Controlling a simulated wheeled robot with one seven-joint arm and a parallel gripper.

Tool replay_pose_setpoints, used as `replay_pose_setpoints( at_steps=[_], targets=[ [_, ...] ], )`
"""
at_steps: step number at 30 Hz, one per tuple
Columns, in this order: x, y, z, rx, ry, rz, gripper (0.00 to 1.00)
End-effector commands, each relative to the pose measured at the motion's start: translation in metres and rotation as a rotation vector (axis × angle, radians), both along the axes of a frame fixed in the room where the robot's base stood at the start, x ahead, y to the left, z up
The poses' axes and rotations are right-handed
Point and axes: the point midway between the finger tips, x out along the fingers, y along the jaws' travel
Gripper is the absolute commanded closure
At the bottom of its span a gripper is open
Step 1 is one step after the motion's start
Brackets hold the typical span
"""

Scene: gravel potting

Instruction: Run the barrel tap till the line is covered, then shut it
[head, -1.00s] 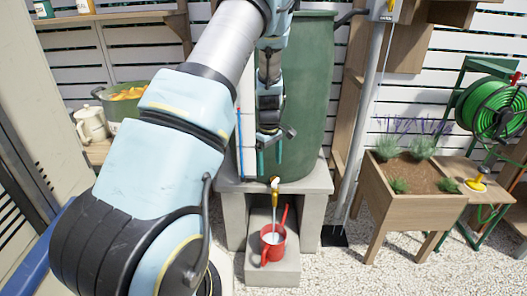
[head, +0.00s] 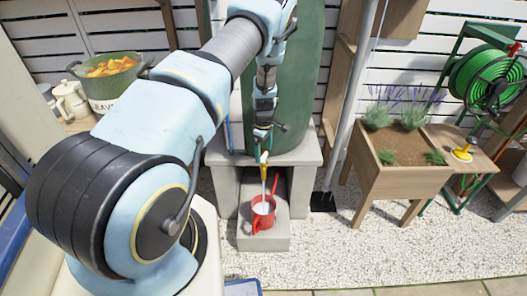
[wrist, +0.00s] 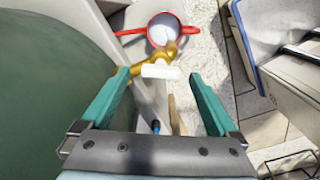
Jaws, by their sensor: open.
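The green barrel (head: 300,90) stands on a concrete stand (head: 300,155). Its brass tap (head: 264,172) sticks out low at the front, and a pale stream appears to fall from it. A red pot (head: 263,221) sits below with pale liquid inside; a fill line cannot be made out. In the wrist view the tap (wrist: 172,52) has a white crossbar handle (wrist: 161,71) lying between the fingertips, and the pot (wrist: 150,32) is beyond it. My gripper (wrist: 158,76) is open around the handle, holding nothing; it also shows above the tap in the head view (head: 262,137).
A wooden planter (head: 390,180) with lavender and a green hose reel (head: 480,75) stand to the right. A green tub of orange things (head: 105,75) and a cream jug (head: 72,102) stand on the left. Gravel (head: 330,250) in front is clear.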

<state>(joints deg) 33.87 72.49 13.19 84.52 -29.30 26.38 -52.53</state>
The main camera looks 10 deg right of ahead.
Motion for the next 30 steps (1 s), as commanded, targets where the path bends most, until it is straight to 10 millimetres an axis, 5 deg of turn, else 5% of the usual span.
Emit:
replay_pose_setpoints(
  at_steps=[13,30],
  targets=[
    [-0.0001,0.0002,-0.0115,0.0,0.0,0.0,0.05],
    [-0.0001,0.0001,-0.0112,0.0,0.0,0.0,0.69]
  ],
)
